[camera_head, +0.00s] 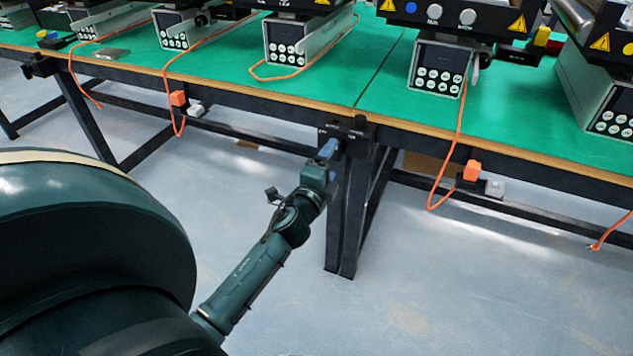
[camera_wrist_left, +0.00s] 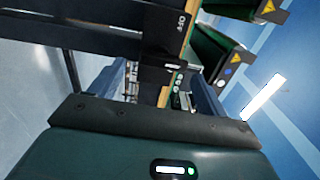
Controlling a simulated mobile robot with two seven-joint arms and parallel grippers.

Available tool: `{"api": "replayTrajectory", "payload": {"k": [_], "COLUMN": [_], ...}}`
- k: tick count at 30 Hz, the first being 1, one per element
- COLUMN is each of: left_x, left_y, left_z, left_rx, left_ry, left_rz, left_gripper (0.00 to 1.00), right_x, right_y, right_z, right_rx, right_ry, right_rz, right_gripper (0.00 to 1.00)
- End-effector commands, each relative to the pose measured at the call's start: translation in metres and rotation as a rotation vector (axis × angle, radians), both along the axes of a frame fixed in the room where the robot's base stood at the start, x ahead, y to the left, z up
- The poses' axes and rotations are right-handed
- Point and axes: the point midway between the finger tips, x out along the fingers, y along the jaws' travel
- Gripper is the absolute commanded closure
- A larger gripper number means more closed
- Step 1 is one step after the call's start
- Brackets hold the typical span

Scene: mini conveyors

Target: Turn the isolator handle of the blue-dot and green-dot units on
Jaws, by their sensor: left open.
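A black isolator box (camera_head: 362,130) with small white lettering is fixed to the table's front edge, above a table leg. My left gripper (camera_head: 328,152) is open at the left side of this box. In the left wrist view my open fingers (camera_wrist_left: 150,92) frame part of the box, and the word OFF shows on its panel (camera_wrist_left: 183,22). The gripper hides any handle there, and I cannot tell whether the fingers touch it. A blue dot (camera_head: 410,7) marks the conveyor unit above and to the right. I cannot make out a green-dot unit. My right gripper is not in view.
The green-topped table (camera_head: 345,75) carries several conveyor units with button panels. Another black box (camera_head: 40,66) is on the table edge at far left. Orange cables hang over the front edge to orange plugs (camera_head: 178,98) on a low rail. The floor (camera_head: 420,270) in front is clear.

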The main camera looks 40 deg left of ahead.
Motion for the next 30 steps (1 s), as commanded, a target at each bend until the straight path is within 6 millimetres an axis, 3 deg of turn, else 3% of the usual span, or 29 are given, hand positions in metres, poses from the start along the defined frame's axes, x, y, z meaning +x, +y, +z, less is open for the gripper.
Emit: {"api": "replayTrajectory", "payload": {"k": [6,12,18,30], "left_x": [-0.051,-0.081,-0.092,-0.092], "left_y": [-0.012,-0.019,-0.022,-0.022], "left_z": [-0.001,-0.001,0.000,0.001], "left_rx": [-0.002,-0.001,0.001,0.001], "left_ry": [0.003,0.001,-0.001,-0.001], "left_rz": [0.001,0.002,0.000,0.000], "left_gripper": [0.24,0.24,0.24,0.24], "right_x": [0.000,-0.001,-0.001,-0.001], "right_y": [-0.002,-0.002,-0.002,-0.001], "right_z": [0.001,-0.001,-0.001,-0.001], "right_rx": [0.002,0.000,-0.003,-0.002], "right_ry": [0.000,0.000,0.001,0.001], "right_rz": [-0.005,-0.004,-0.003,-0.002], "right_gripper": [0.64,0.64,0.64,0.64]}}
